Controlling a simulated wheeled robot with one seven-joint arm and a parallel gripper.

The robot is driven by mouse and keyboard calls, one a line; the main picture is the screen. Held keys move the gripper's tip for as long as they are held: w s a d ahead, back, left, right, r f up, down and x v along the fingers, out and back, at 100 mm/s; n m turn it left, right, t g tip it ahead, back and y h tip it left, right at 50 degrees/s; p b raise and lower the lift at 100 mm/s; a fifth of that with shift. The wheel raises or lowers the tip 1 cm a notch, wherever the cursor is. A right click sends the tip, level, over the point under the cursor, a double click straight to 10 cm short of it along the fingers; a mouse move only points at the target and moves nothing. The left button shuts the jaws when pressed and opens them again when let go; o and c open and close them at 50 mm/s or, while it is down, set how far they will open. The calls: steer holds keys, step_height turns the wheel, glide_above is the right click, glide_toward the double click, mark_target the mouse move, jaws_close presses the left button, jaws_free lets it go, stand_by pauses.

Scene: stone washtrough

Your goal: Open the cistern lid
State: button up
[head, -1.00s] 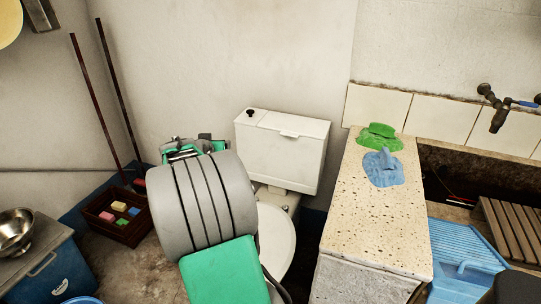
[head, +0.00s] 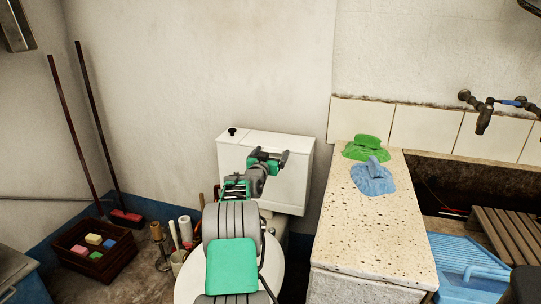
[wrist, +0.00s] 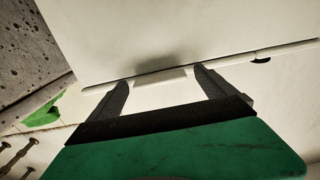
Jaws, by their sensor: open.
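The white cistern (head: 289,193) stands against the wall behind the toilet. Its lid (head: 262,138) lies flat and closed on top, with a dark knob (head: 232,131) at the left. My gripper (head: 272,158) is in front of the cistern, near the lid's front edge, and hides the lid's front tab in the head view. In the wrist view my gripper (wrist: 163,88) is open, with the pale tab (wrist: 160,84) of the lid between its two fingers. I cannot tell whether the fingers touch it.
A speckled stone counter (head: 368,232) with a green cloth (head: 366,146) and a blue cloth (head: 373,178) stands close on the right. The toilet seat (head: 190,283) is below my arm. A crate (head: 113,261) and two long-handled tools stand at left.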

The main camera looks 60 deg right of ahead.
steer(key=shift+c, duration=0.5)
jaws_close()
steer(key=shift+w+a+r, duration=0.1)
stand_by(0.4)
